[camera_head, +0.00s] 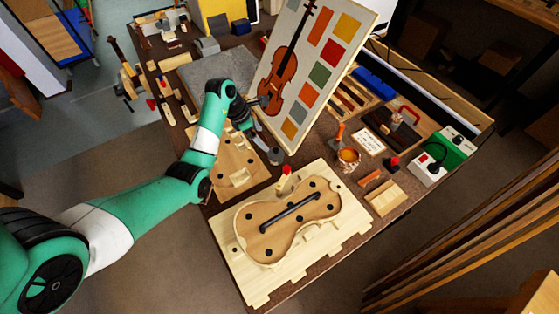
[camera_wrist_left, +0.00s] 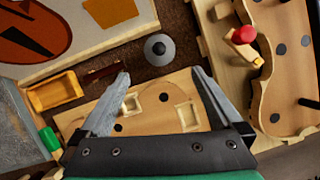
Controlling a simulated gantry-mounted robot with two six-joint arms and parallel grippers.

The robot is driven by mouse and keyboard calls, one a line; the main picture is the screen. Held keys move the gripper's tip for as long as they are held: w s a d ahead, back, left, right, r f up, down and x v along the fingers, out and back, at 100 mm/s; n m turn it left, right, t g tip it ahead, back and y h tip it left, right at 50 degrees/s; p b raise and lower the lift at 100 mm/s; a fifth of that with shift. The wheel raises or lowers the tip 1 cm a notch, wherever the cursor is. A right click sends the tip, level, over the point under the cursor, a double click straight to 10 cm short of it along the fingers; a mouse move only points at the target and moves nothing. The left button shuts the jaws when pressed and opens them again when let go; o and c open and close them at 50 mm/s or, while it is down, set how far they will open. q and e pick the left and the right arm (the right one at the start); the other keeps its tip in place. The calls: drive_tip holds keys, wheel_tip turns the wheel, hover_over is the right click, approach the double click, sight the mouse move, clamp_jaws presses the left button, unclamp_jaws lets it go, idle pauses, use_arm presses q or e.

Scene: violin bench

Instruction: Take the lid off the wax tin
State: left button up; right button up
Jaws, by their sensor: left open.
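A small round grey tin (camera_head: 276,156), which looks like the wax tin, stands on the bench between the foot of the violin poster and the violin-shaped mould. Its lid (camera_wrist_left: 159,49) shows from above in the left wrist view as a grey disc with a small round knob and appears to be on. My left gripper (camera_wrist_left: 160,74) is open and empty, its fingertips pointing toward the tin. The tin appears beyond the fingertips and roughly centred between them, with no contact visible. In the head view my left gripper (camera_head: 252,138) is partly hidden behind its own wrist.
The violin poster (camera_head: 305,85) leans upright close behind the tin. The violin-shaped mould board (camera_head: 240,255) with a red-topped clamp (camera_head: 286,171) lies in front. A second wooden board (camera_head: 228,155) lies under my left arm. An orange pot (camera_head: 348,158) stands to the right.

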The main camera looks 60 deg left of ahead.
sight(275, 149)
use_arm(q)
drive_tip(key=b+x, duration=0.3)
drive_tip(key=x, duration=0.3)
drive_tip(key=shift+w+d, duration=0.1)
drive_tip(key=shift+w, duration=0.05)
drive_tip(key=shift+w+f, duration=0.1)
drive_tip(key=shift+w, duration=0.05)
drive_tip(key=b+x, duration=0.4)
drive_tip(key=x, duration=0.1)
drive_tip(key=shift+w, duration=0.1)
drive_tip(key=c, duration=1.2)
